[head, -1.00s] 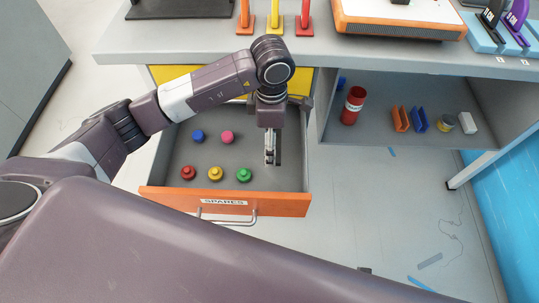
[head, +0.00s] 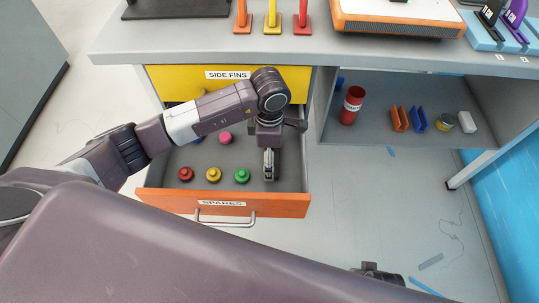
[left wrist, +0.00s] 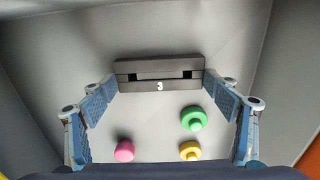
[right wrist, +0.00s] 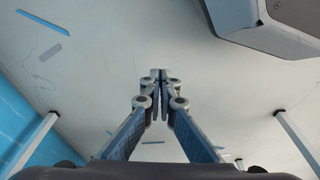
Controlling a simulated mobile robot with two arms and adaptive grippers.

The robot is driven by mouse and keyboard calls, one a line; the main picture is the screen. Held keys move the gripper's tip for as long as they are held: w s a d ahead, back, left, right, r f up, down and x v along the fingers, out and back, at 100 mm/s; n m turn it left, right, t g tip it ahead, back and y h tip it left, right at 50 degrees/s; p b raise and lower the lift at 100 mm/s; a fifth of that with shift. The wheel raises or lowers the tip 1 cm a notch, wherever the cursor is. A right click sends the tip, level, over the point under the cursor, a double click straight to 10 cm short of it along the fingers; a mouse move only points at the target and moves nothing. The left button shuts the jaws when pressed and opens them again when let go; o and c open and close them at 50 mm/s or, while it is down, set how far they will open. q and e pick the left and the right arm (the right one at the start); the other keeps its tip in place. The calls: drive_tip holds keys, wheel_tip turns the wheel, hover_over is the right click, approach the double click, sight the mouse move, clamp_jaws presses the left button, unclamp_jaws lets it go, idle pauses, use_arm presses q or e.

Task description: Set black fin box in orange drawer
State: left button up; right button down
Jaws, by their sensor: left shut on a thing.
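The black fin box (left wrist: 160,86), marked 3, is a dark bar with a slot and lies between the two fingertips of my left gripper (left wrist: 160,84) in the left wrist view. In the head view my left gripper (head: 268,176) points down inside the open orange drawer (head: 225,203), near its right side; the box is hard to make out there. Whether the box touches the drawer floor I cannot tell. My right gripper (right wrist: 158,80) is shut and empty over the floor; part of it shows at the bottom of the head view (head: 380,276).
Green (head: 242,175), yellow (head: 213,174), red (head: 186,174) and pink (head: 225,138) plugs stand in the drawer, left of my left gripper. The yellow SIDE FINS drawer (head: 180,82) above is shut. An open shelf (head: 380,136) with a red cup (head: 351,105) is to the right.

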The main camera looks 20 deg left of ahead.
use_arm(q)
drive_tip(key=o, duration=1.2)
drive_tip(key=shift+c, duration=0.2)
use_arm(e)
drive_tip(key=shift+w+r, duration=0.1)
use_arm(q)
drive_tip(key=shift+r, duration=0.1)
wheel_tip(320, 180, up, 12)
drive_tip(key=p, duration=0.1)
use_arm(e)
drive_tip(key=f, duration=0.1)
drive_tip(key=s+f, duration=0.1)
drive_tip(key=f, duration=0.1)
drive_tip(key=s+f, duration=0.1)
drive_tip(key=shift+s+d+f, duration=0.15)
drive_tip(key=shift+s+f, duration=0.1)
